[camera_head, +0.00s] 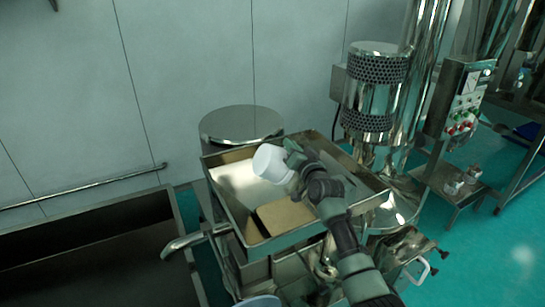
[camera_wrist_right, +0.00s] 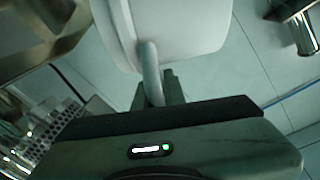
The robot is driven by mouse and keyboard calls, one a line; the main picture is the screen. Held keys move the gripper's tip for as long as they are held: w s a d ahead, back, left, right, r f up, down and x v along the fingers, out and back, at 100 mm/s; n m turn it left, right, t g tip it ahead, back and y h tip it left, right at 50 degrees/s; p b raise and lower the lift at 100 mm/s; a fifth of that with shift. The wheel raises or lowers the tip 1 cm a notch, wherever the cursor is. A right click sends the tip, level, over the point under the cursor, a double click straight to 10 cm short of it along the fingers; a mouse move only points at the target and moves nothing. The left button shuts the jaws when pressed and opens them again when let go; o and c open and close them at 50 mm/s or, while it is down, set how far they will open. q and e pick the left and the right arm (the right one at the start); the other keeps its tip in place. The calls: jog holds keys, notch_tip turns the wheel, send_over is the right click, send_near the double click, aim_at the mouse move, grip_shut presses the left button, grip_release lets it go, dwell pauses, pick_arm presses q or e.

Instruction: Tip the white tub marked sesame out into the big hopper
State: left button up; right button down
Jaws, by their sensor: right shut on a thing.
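The white tub (camera_head: 272,163) is tilted over the left part of the big metal hopper (camera_head: 236,182), inside its rim as the head view sees it. I cannot read any marking on it or see what is in it. My right gripper (camera_head: 294,160) is shut on the tub's handle. In the right wrist view the white tub (camera_wrist_right: 185,30) fills the top, with its curved handle (camera_wrist_right: 151,75) between the fingers (camera_wrist_right: 160,95). A tan patch (camera_head: 284,216) shows in the hopper's near part; I cannot tell what it is.
A round metal lid (camera_head: 242,123) stands behind the hopper. A perforated steel cylinder (camera_head: 375,90) and a control box (camera_head: 466,100) are at the back right. A dark open bin (camera_head: 95,255) is at the left. Green floor (camera_head: 490,255) is clear at the right.

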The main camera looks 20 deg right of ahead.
jog(key=n, duration=0.2)
jog(key=shift+d+n, duration=0.1)
jog(key=shift+n, duration=0.3)
jog(key=shift+n, duration=1)
jog(key=n, duration=0.5)
jog(key=shift+n, duration=0.6)
jog(key=n, duration=0.5)
jog(key=shift+n, duration=0.3)
